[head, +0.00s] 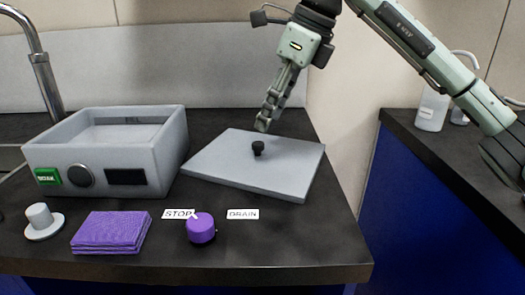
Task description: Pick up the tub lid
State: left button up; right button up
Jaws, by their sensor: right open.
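The tub lid (225,163) is a flat grey plate with a small black knob (258,148) in its middle. It lies on the dark counter to the right of the grey tub (165,152). My right gripper (262,126) points down just above and behind the knob, apart from it as far as I can see. It is open and empty; its fingers overlap in this view. My left gripper is not in view.
A purple dial (201,229) sits between STOP and DRAIN labels in front of the lid. A folded purple cloth (111,232) and a grey stopper (42,221) lie at front left. A tap (42,70) stands behind the tub. A bottle (431,110) stands on the right counter.

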aim_at(258, 143)
jog(key=x, duration=0.6)
jog(key=shift+f, duration=0.15)
jog(key=shift+c, duration=0.4)
grip_shut()
